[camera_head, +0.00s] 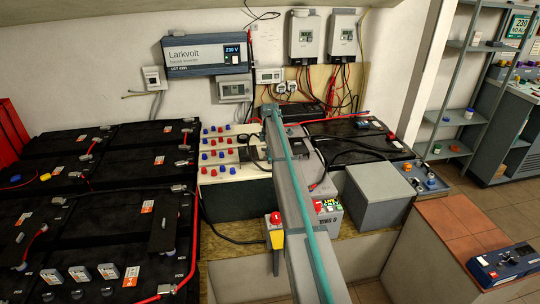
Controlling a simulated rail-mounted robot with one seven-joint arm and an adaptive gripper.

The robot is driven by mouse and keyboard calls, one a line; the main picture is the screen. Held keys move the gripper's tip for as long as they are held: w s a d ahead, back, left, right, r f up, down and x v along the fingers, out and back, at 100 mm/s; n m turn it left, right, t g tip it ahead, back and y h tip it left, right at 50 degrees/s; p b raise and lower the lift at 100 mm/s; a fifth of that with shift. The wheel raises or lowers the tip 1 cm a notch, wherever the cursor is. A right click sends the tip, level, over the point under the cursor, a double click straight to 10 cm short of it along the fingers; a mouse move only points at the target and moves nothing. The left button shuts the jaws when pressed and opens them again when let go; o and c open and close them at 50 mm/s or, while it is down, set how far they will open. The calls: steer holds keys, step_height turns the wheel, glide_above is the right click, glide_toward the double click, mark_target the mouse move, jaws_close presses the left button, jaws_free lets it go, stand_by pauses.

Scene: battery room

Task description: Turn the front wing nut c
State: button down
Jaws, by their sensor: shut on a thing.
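I cannot make out my gripper; my grey arm with its teal stripe runs up the middle of the view and hides what lies behind it. A dark shape shows beside the arm's far part, too small to identify. Left of it stands a pale battery block (233,174) with rows of red and blue caps. I cannot tell which fitting is front wing nut c, nor whether anything touches it.
Large black batteries (100,240) with red cables fill the left. A grey box (378,195) stands right of my arm, and a black battery (355,133) behind it. An inverter (206,55) hangs on the wall. A blue device (505,264) lies on the tiled ledge (455,232).

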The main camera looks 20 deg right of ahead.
steer(key=c, duration=1.5)
jaws_free()
step_height(320, 180, up, 12)
steer(key=shift+r, duration=0.1)
steer(key=s+a+f+m, duration=0.5)
steer(key=s+a+f, duration=0.5)
steer(key=s+f, duration=0.3)
steer(key=s+a+f+m, duration=0.4)
steer(key=s+a+f, duration=0.65)
steer(key=s, duration=0.35)
steer(key=s+a+f+m, duration=0.3)
steer(key=s+a, duration=0.1)
steer(key=s, duration=0.6)
steer(key=s+a+f+m, duration=0.3)
steer(key=s, duration=0.7)
steer(key=s+f+g, duration=0.2)
steer(key=s+f, duration=0.4)
steer(key=s, duration=0.3)
steer(key=s+f+g, duration=0.2)
steer(key=s+f, duration=0.4)
steer(key=s, duration=0.3)
steer(key=s+f+g, duration=0.2)
steer(key=s+f, duration=0.4)
steer(key=s, duration=0.4)
steer(key=shift+f+g, duration=0.2)
steer(key=shift+g, duration=0.2)
